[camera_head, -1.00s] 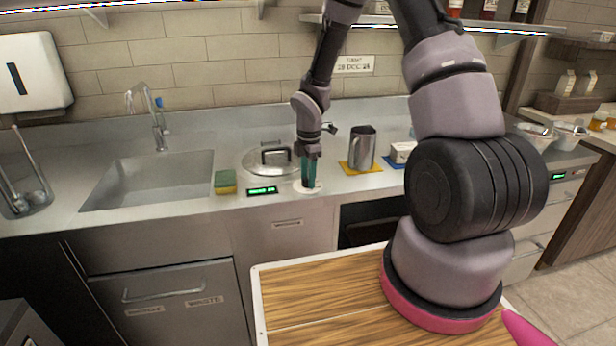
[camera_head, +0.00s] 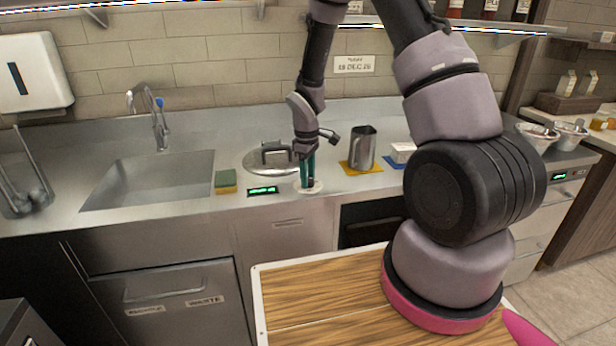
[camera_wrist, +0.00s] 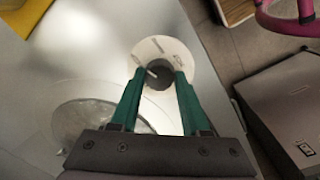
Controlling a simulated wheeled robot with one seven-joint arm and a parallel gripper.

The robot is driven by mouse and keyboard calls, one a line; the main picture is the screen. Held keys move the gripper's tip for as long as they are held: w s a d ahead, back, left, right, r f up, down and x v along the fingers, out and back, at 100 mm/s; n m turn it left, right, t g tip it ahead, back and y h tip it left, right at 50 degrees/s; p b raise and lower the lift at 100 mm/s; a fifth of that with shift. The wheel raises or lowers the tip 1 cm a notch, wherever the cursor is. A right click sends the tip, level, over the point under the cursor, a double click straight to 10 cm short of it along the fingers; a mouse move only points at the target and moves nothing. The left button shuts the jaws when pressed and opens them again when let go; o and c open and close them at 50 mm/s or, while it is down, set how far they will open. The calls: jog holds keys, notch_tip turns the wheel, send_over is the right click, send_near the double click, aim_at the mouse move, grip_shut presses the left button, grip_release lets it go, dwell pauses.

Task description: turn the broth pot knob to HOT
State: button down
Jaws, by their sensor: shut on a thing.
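The knob (camera_wrist: 158,76) is dark and round with a pale pointer mark, on a white dial plate (camera_wrist: 172,50) at the counter's front edge. In the wrist view the pointer lies toward the left of the picture. My gripper (camera_wrist: 155,78) has green fingers, one on each side of the knob, and is shut on it. In the head view my gripper (camera_head: 308,184) points straight down at the dial, and its fingers partly hide the knob. The lidded pot (camera_head: 268,158) is set in the counter behind it. The dial lettering is too small to read.
A metal pitcher (camera_head: 362,148) on a yellow mat stands to the right. The sink (camera_head: 150,180) is farther left.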

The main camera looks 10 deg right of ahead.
jog(key=m, duration=0.5)
jog(key=shift+w+m, duration=0.1)
jog(key=shift+m, duration=0.2)
jog(key=m, duration=1)
jog(key=shift+m+g, duration=0.3)
jog(key=shift+m, duration=0.1)
jog(key=m, duration=0.4)
jog(key=shift+m, duration=0.3)
jog(key=shift+c, duration=1.9)
grip_release()
jog(key=shift+r, duration=0.1)
